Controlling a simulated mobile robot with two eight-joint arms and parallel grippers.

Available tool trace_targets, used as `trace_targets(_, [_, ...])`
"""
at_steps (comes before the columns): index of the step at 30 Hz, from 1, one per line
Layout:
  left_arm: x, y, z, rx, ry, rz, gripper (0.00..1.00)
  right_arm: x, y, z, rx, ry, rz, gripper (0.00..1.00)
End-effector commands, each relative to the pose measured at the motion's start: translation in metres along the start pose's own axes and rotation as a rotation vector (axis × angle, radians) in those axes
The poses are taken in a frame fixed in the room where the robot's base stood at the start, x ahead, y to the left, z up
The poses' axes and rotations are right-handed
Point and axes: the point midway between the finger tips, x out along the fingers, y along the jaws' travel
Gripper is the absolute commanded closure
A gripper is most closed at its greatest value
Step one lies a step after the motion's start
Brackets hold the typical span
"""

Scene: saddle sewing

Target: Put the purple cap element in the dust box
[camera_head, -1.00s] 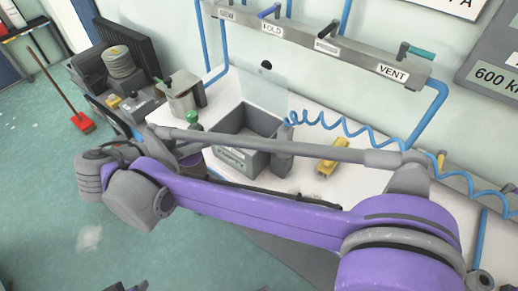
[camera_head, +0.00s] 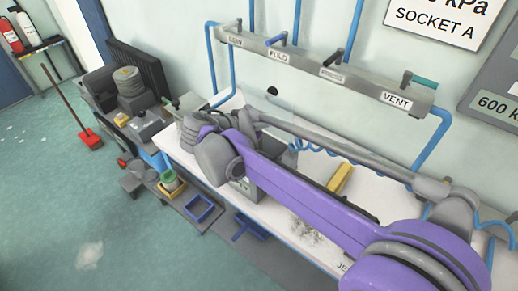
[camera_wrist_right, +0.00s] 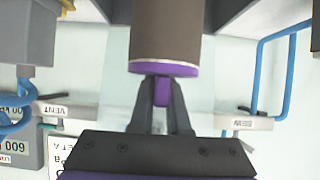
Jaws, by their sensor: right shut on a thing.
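The purple cap element (camera_wrist_right: 165,40) is a brownish-grey cylinder with a purple end rim. In the right wrist view my right gripper (camera_wrist_right: 161,82) is shut on a purple tab at that end. Dark grey walls (camera_wrist_right: 232,12) show on either side of the cylinder at the top. In the head view my right arm covers the fingertips and the element. A grey box (camera_head: 243,187) with a label stands on the white bench, mostly hidden behind my arm. I cannot read the label or tell whether it is the dust box. My left gripper is not in view.
A pipe rail with handles and a VENT label (camera_head: 397,100) runs along the wall above the white bench (camera_head: 290,215). A yellow block (camera_head: 341,178) lies on the bench. Floor containers, including a blue frame (camera_head: 202,209), stand at the bench's left. Open floor lies further left.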

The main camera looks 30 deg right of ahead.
Motion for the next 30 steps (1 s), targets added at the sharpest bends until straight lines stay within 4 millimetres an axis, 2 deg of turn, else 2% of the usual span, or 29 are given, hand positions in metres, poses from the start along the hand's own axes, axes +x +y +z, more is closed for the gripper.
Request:
trace_targets(1, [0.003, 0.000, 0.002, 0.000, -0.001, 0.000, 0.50, 0.005, -0.001, 0.013, -0.002, -0.001, -0.002, 1.00])
trace_targets(6, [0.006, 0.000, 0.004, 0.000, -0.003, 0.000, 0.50, 0.020, 0.000, 0.041, -0.002, -0.001, -0.002, 1.00])
trace_targets(14, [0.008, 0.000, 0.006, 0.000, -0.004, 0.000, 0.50, 0.032, 0.000, 0.062, -0.001, -0.001, -0.002, 1.00])
trace_targets(20, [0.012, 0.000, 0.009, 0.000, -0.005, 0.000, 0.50, 0.047, 0.000, 0.089, -0.001, -0.001, -0.002, 1.00])
trace_targets(23, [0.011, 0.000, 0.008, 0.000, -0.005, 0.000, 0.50, 0.054, 0.000, 0.091, 0.000, 0.000, -0.001, 1.00])
trace_targets(30, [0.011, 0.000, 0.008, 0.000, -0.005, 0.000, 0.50, 0.054, 0.000, 0.092, -0.001, -0.001, -0.002, 1.00])
